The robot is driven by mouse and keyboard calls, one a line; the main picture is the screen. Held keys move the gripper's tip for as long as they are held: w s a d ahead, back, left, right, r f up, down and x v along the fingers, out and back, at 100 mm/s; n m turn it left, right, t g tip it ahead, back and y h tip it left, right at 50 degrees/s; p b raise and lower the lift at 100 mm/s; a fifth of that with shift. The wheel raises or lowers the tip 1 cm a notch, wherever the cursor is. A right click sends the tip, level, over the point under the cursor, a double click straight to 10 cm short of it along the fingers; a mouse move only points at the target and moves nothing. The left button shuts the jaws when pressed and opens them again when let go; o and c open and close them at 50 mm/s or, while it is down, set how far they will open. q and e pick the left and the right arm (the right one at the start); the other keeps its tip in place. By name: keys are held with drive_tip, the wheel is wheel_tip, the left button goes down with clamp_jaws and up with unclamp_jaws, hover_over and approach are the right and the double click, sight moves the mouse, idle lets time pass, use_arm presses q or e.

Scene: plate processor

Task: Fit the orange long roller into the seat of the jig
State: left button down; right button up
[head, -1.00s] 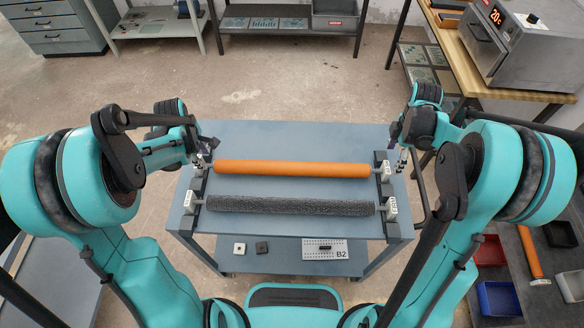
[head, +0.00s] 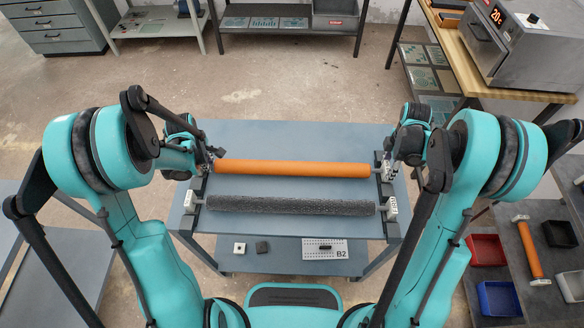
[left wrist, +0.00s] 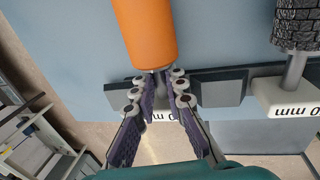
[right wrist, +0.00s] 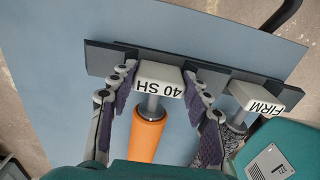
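The orange long roller (head: 293,169) lies level across the table between two white end blocks. In the right wrist view its end block is marked "40 SH" (right wrist: 160,80). My left gripper (left wrist: 161,80) has its fingers on both sides of the roller's left end, close to its pale end piece, which they mostly hide. My right gripper (right wrist: 158,78) has its fingers on both sides of the "40 SH" block, very near or touching it. Firm contact cannot be told at either end. I cannot tell which part is the jig or its seat.
A dark grey textured roller (head: 290,206) lies parallel on the near side, also with white end blocks. Dark rails (left wrist: 225,88) support the ends on the blue-grey table (head: 285,140). A shorter orange roller (head: 529,250) and several bins stand at the right.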

clamp_jaws()
use_arm(q)
drive_tip(key=shift+r, duration=0.15)
use_arm(e)
drive_tip(key=shift+r, duration=0.15)
